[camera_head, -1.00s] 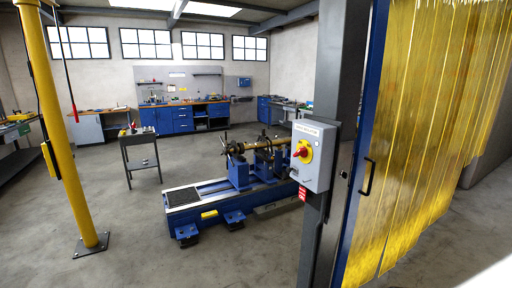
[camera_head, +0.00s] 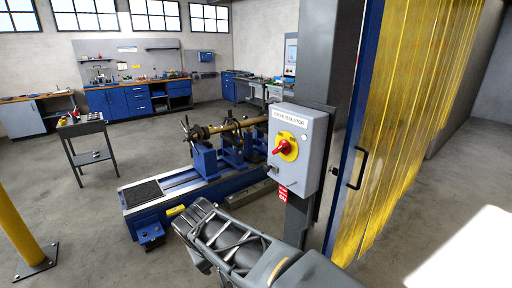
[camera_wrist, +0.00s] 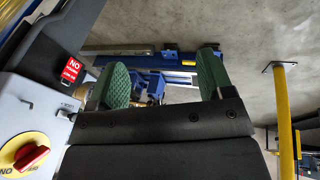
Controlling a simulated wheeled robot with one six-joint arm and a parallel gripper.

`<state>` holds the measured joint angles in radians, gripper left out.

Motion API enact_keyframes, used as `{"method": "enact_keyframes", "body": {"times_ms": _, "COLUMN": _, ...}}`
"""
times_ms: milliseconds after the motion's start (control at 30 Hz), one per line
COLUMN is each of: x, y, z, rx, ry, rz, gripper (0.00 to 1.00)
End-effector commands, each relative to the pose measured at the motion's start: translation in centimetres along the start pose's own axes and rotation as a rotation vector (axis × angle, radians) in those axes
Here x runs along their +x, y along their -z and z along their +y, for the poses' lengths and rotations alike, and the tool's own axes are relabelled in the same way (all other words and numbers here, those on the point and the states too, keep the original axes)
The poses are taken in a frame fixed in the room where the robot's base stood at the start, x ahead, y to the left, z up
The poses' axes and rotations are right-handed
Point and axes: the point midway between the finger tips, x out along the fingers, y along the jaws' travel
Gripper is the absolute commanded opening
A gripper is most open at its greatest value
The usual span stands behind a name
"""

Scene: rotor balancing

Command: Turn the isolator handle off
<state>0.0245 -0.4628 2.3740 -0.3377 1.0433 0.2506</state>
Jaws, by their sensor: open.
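The isolator box (camera_head: 306,126) is a grey box on a dark post, right of centre in the head view. Its red handle (camera_head: 282,148) sits on a yellow round plate (camera_head: 292,142). In the wrist view the box (camera_wrist: 35,108) is at the lower left, with the red handle (camera_wrist: 32,157) tilted across the yellow plate, which the frame edge cuts. My gripper (camera_wrist: 160,75) is open and empty. Its green-padded fingers are apart, to the right of the box and not touching the handle. My arm (camera_head: 245,245) reaches in below the box in the head view; the fingertips are unclear there.
A blue balancing machine (camera_head: 205,175) with a rotor stands behind the box. A yellow strip curtain (camera_head: 415,110) with a blue frame is to the right. A yellow post (camera_head: 20,235) and a small trolley (camera_head: 85,140) stand left. Floor between them is clear.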

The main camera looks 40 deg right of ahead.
Motion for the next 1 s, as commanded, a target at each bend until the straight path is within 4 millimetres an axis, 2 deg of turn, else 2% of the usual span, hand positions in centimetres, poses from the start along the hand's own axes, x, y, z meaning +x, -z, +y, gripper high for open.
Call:
{"method": "enact_keyframes", "body": {"times_ms": 67, "x": 0.2, "y": 1.8, "z": 3.4, "rx": 0.058, "ry": -0.189, "rz": -0.037, "gripper": 0.82}}
{"method": "enact_keyframes", "body": {"times_ms": 200, "x": -1.3, "y": 5.5, "z": 9.1, "rx": 0.177, "ry": -0.544, "rz": -0.015, "gripper": 0.94}}
{"method": "enact_keyframes", "body": {"times_ms": 333, "x": -3.6, "y": 9.2, "z": 12.8, "rx": 0.284, "ry": -0.835, "rz": 0.085, "gripper": 0.94}}
{"method": "enact_keyframes", "body": {"times_ms": 500, "x": -6.5, "y": 12.8, "z": 15.6, "rx": 0.391, "ry": -1.099, "rz": 0.246, "gripper": 0.94}}
{"method": "enact_keyframes", "body": {"times_ms": 667, "x": -8.1, "y": 14.5, "z": 16.9, "rx": 0.442, "ry": -1.219, "rz": 0.349, "gripper": 0.94}}
{"method": "enact_keyframes", "body": {"times_ms": 867, "x": -8.1, "y": 14.9, "z": 19.4, "rx": 0.459, "ry": -1.255, "rz": 0.377, "gripper": 0.94}}
{"method": "enact_keyframes", "body": {"times_ms": 1000, "x": -7.4, "y": 15.0, "z": 22.1, "rx": 0.458, "ry": -1.253, "rz": 0.374, "gripper": 0.94}}
